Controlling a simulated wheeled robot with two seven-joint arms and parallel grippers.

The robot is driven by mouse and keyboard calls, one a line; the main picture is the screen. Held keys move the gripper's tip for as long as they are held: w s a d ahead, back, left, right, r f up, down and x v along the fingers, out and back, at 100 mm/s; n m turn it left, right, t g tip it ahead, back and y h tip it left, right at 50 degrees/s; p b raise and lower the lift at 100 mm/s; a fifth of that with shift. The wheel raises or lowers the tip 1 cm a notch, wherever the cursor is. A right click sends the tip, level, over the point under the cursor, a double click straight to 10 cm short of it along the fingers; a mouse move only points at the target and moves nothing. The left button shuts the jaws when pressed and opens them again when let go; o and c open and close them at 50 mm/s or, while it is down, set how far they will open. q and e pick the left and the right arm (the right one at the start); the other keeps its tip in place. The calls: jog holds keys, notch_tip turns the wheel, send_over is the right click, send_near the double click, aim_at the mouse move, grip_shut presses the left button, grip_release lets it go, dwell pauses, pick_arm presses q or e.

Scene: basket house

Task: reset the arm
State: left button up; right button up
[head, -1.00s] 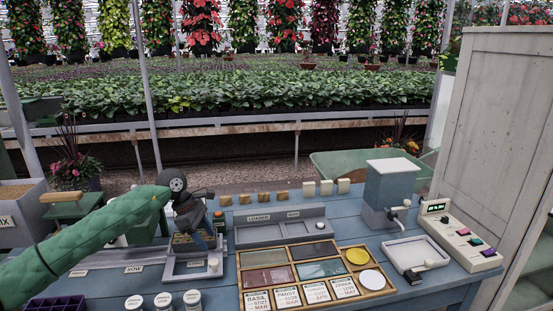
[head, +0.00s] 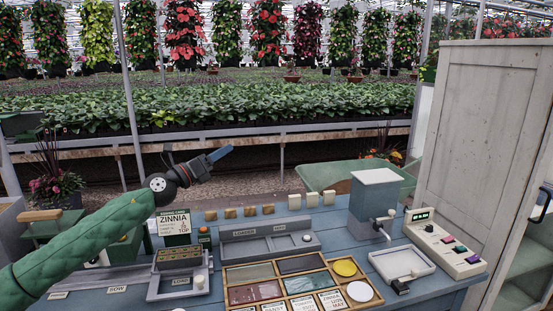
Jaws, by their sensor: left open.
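My left arm in its green sleeve comes in from the left in the head view. My left gripper (head: 219,154) is raised above the back of the blue table, pointing right and slightly up. Its jaws are open and hold nothing that I can see; the fingers overlap from this side. It is apart from everything on the table. My right gripper is not in view.
Below the gripper stand a Zinnia card (head: 174,226) and a grey tray with a block of cells (head: 179,258). A loader tray (head: 268,243), a wooden seed box (head: 277,293), a dispenser (head: 375,198) and a button panel (head: 446,243) fill the table. A cabinet (head: 484,140) stands right.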

pick_arm(q)
jog(key=s+a+r+n+t+y, duration=0.1)
jog(key=a+r+n+t+y, duration=0.1)
jog(key=r+n+t+y, duration=0.5)
jog(key=s+a+r+n+t+y, duration=0.1)
jog(key=a+n+t+y, duration=0.25)
jog(key=n, duration=0.85)
jog(key=s+f+n+g+y, duration=0.3)
jog(key=s+f+n+g, duration=0.15)
jog(key=f, duration=0.45)
jog(key=s+f+n+g+y, duration=0.35)
jog(key=f+n, duration=0.25)
jog(key=f, duration=0.4)
jog(key=s+f+n+g+y, duration=0.2)
jog(key=s+f+n+g, duration=0.35)
jog(key=f, duration=0.35)
jog(key=s+d+f+n+g+h, duration=0.1)
jog(key=s+f+g, duration=0.4)
jog(key=s+f, duration=1.2)
jog(key=s+d+f+n+g+h, duration=0.2)
jog(key=s+d+f+g+h, duration=0.1)
jog(key=s+f, duration=1.5)
jog(key=s+d+g, duration=0.1)
jog(key=s, duration=0.5)
jog(key=shift+d+f+n+g, duration=0.15)
jog(key=shift+d+n+g, duration=0.15)
jog(key=shift+g, duration=0.1)
jog(key=shift+s, duration=0.15)
